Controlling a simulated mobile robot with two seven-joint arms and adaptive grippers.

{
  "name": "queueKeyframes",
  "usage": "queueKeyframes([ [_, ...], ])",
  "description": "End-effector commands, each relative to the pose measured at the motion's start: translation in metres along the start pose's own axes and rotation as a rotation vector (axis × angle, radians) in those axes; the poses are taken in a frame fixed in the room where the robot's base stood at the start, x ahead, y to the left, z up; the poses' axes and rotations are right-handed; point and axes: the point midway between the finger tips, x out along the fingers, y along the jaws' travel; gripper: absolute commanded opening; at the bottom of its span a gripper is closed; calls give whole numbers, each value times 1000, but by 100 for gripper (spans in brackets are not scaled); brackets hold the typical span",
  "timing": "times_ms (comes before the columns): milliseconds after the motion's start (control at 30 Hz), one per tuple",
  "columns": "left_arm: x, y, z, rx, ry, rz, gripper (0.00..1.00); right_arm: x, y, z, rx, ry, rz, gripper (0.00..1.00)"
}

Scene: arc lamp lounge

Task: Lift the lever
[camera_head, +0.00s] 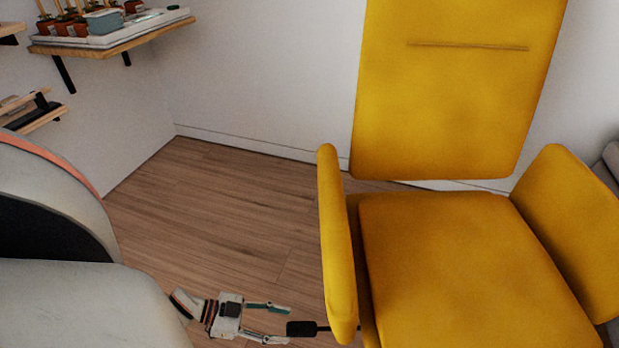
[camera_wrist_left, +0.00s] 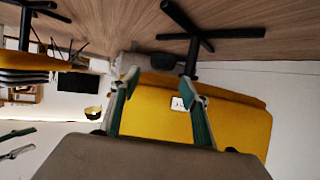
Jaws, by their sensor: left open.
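The lever (camera_head: 302,328) is a small black paddle on a thin dark rod, low beside the left armrest of the yellow chair (camera_head: 440,265). My left gripper (camera_head: 288,325) is open, with its fingers pointing right. The paddle's left end shows between the two fingertips; I cannot tell whether they touch it. In the left wrist view the open fingers (camera_wrist_left: 158,82) frame the yellow chair (camera_wrist_left: 240,120), seen upside down. I cannot make out the lever there for certain. My right gripper (camera_wrist_left: 35,139) shows only at that view's left edge, with its fingers apart.
The wood floor (camera_head: 220,215) is clear left of the chair. The left armrest (camera_head: 337,245) rises close to my left gripper. A wall shelf (camera_head: 125,44) with small pots is at upper left. The chair's black base (camera_wrist_left: 195,35) shows in the left wrist view.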

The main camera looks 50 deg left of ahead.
Motion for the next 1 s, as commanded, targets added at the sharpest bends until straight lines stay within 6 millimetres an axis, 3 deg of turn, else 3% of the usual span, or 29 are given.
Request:
queueKeyframes([
  [400,60,2,1,-1,1,0,46,2,-11,9,165,19,-9,40],
  [800,69,0,-2,1,2,-2,46,3,-14,7,197,31,-12,40],
  [833,69,0,-2,1,2,-2,43,3,-14,7,197,31,-12,40],
  [1000,69,0,-2,1,2,-2,0,3,-14,7,196,30,-12,40],
])
